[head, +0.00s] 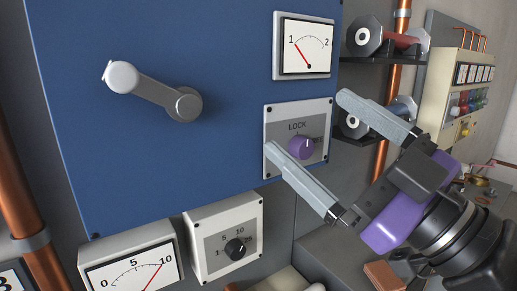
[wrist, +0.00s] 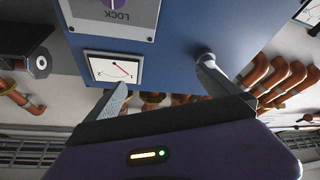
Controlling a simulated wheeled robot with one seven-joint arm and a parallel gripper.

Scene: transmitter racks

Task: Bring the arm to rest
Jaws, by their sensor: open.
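My gripper (head: 307,122) is in front of the right part of the blue panel (head: 200,60) in the head view. Its two grey fingers are spread wide with nothing between them. The purple lock knob (head: 301,148) on its grey LOCK plate (head: 290,112) shows between the fingers, and I cannot tell how far off it is. In the wrist view the fingers (wrist: 160,87) are also apart and empty. The upside-down LOCK plate (wrist: 115,14) shows at the top there, with the knob mostly out of frame.
A grey crank handle (head: 150,90) sticks out of the blue panel. A 1–2 meter (head: 304,46) is above the lock. A 0–10 meter (head: 130,270) and a dial knob (head: 235,248) are below the panel. Copper pipes (head: 18,190) and shelves with spools (head: 365,35) flank it.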

